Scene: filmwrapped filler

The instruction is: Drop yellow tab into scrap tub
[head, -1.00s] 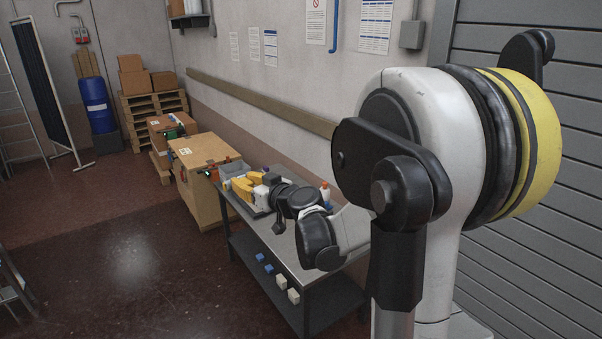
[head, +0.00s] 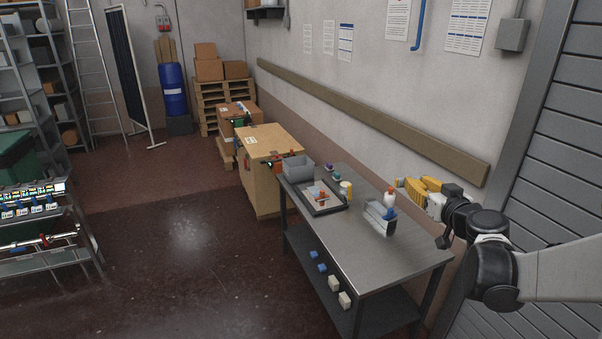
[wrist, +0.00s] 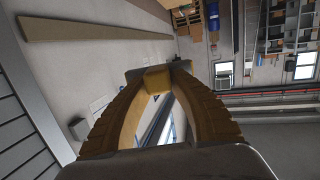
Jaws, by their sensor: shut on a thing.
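My gripper (head: 404,183) has yellow fingers and is raised above the right end of the workbench, near the wall. In the wrist view its fingers (wrist: 162,72) close on a small yellow piece, the yellow tab (wrist: 156,79), which is partly hidden by the fingertips. In the head view the tab cannot be told apart from the yellow fingers. A grey open tub (head: 298,168), which looks like the scrap tub, stands at the far left end of the bench, well away from my gripper. Its inside is mostly hidden.
The bench's front right is bare.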

